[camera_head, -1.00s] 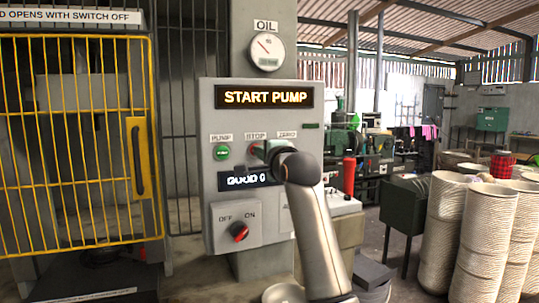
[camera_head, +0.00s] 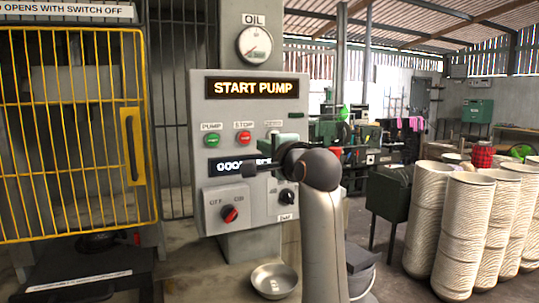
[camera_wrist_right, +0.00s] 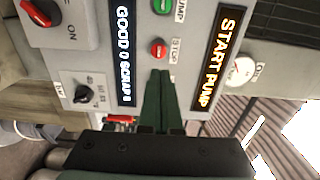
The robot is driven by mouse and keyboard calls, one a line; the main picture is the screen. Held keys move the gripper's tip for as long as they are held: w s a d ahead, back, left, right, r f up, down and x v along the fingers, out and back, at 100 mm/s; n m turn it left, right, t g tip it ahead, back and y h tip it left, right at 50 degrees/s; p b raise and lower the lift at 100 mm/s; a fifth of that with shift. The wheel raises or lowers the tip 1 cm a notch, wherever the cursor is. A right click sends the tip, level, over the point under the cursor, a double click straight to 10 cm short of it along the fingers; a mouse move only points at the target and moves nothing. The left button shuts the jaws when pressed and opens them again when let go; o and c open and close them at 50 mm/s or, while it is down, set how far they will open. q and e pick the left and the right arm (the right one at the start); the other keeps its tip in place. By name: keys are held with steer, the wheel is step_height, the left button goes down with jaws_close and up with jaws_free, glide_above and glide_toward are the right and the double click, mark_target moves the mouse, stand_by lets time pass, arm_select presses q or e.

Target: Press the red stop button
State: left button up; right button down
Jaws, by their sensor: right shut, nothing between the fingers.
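The red stop button (camera_head: 243,138) is on the grey control panel (camera_head: 199,93), under the STOP label and right of the green pump button (camera_head: 211,140). My right gripper (camera_head: 274,137) is in front of the panel, right of the stop button in the head view. In the right wrist view its dark green fingers (camera_wrist_right: 160,74) are shut and empty. Their tips point at the stop button (camera_wrist_right: 158,47), with a small gap in the picture; the depth between them is hard to tell. The panel's sign (camera_head: 257,88) reads START PUMP. My left gripper is not in view.
A red OFF/ON switch (camera_head: 229,213) and a small black knob (camera_head: 287,196) sit low on the panel. A yellow cage door (camera_head: 133,110) stands left. A metal bowl (camera_head: 274,280) is below the panel.

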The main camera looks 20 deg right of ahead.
steer(key=s, duration=0.2)
steer(key=shift+s+f, duration=0.1)
steer(key=shift+s, duration=0.25)
stand_by(0.5)
steer(key=s+f+n+g, duration=0.2)
steer(key=s+f+n, duration=0.1)
steer(key=f, duration=0.8)
steer(key=s+d+f+n+g, duration=0.1)
steer(key=s+f+n+g, duration=0.2)
steer(key=f, duration=0.9)
steer(key=s+f+n+g, duration=0.2)
steer(key=s+f+n, duration=0.1)
steer(key=f, duration=0.8)
steer(key=s+a+f+n+g, duration=0.15)
steer(key=s+f+n, duration=0.25)
steer(key=s+f, duration=0.45)
steer(key=s+f+n+g, duration=0.3)
steer(key=s+f, duration=0.2)
steer(key=s, duration=0.6)
steer(key=s+a+f+n+g, duration=0.1)
steer(key=s+f+n+g, duration=0.25)
steer(key=s+f, duration=0.45)
steer(key=w+a+f+t+y+p, duration=0.1)
steer(key=w+a+f+t+p, duration=0.1)
steer(key=f+t, duration=0.4)
steer(key=shift+a+y, duration=0.4)
steer(key=shift+a, duration=0.45)
